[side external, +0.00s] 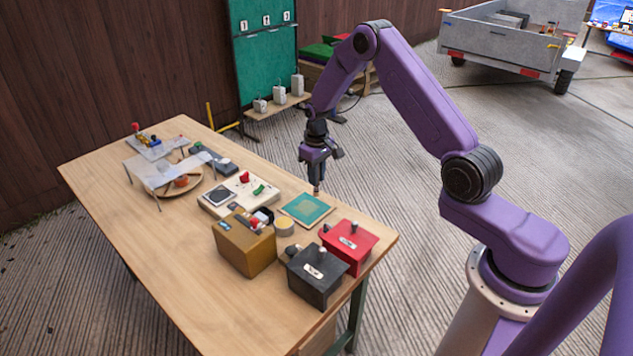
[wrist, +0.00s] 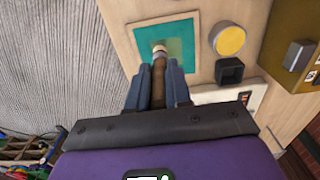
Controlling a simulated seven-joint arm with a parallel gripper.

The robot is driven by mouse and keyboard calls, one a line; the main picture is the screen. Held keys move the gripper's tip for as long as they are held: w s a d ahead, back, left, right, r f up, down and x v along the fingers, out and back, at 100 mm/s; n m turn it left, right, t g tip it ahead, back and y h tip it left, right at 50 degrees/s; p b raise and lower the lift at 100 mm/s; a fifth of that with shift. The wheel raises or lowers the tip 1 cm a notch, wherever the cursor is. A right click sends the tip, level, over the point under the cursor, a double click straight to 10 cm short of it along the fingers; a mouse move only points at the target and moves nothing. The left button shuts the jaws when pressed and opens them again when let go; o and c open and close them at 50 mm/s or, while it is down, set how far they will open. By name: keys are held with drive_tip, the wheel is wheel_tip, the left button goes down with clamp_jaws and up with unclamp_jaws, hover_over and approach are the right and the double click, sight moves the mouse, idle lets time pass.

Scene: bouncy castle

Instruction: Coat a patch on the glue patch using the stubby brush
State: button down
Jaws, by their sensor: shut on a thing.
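My gripper (side external: 317,185) is above the far edge of the table, over the glue patch. It is shut on the stubby brush, whose brown handle (wrist: 158,80) shows between the fingers in the wrist view. The brush's pale tip (wrist: 159,49) points down over the patch; I cannot tell whether it touches.
A red box (side external: 362,240), a black box (side external: 310,285) and an ochre box (side external: 240,255) stand near the patch. A round yellow-topped pot (wrist: 230,39) and a black square holder (wrist: 229,71) are beside it. A white panel (side external: 222,199) lies farther left.

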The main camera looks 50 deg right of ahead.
drive_tip(key=shift+r, duration=0.85)
